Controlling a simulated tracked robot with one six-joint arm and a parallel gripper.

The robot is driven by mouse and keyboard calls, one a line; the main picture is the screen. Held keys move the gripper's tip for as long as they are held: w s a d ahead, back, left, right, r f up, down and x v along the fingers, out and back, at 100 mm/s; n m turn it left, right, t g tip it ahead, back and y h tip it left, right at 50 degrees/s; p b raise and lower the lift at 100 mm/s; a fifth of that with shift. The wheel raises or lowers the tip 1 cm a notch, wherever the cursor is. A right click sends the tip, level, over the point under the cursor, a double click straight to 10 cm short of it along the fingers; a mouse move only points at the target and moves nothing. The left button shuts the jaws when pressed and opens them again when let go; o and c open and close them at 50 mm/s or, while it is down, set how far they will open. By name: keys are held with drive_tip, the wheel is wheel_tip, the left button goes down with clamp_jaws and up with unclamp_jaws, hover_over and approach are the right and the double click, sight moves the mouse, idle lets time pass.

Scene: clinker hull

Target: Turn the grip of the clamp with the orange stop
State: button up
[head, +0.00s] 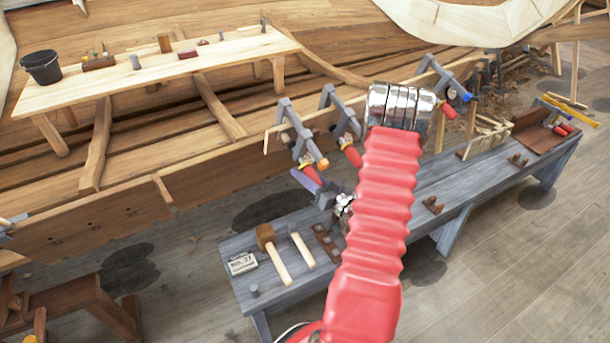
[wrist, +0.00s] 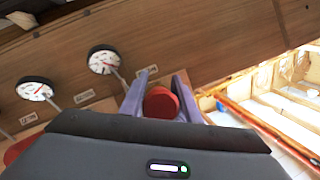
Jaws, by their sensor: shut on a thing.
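In the head view several grey clamps sit along the plank edge. The leftmost clamp (head: 290,120) has an orange stop (head: 323,164) low on its right. Its red grip (head: 306,174) lies just left of the stop. My gripper (head: 314,181), with purple fingers, is at this grip, partly hidden behind my red arm. In the wrist view my gripper (wrist: 161,98) has a purple finger on either side of the round red grip end (wrist: 161,102) and is shut on it. The orange stop cannot be made out there.
A second clamp with a red grip (head: 352,155) is close on the right. A grey bench (head: 230,282) below carries mallets (head: 272,255). Two dials (wrist: 103,60) show on the plank in the wrist view. Open floor (head: 490,260) lies at right.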

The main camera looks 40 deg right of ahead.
idle(0.3)
drive_tip(key=o, duration=1)
drive_tip(key=shift+o, duration=0.2)
drive_tip(key=shift+s, duration=0.15)
drive_tip(key=s, duration=1.3)
drive_tip(key=shift+s+a+f, duration=0.2)
drive_tip(key=shift+s+f, duration=0.05)
